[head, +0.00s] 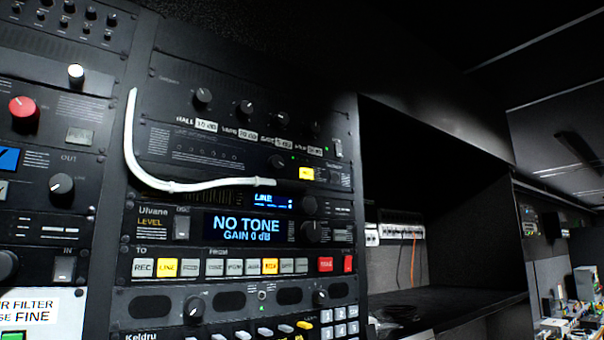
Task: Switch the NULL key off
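I cannot read the word NULL on any key, so I cannot tell which one it is. The rack unit with the blue display (244,228), reading NO TONE, GAIN 0 dB, stands in the middle. Below it is a row of square keys, where a REC key (143,268) is pale, two keys (167,267) (270,266) glow yellow, and a red key (325,264) sits at the right. Another yellow-lit key (306,173) is on the unit above, and a grey key (182,223) sits left of the display. My gripper is not in view.
A white cable (131,150) hangs down the rack and runs right across the front, above the display. Knobs such as this one (311,232) stick out near the keys. An open dark bay with a shelf (450,312) lies to the right.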

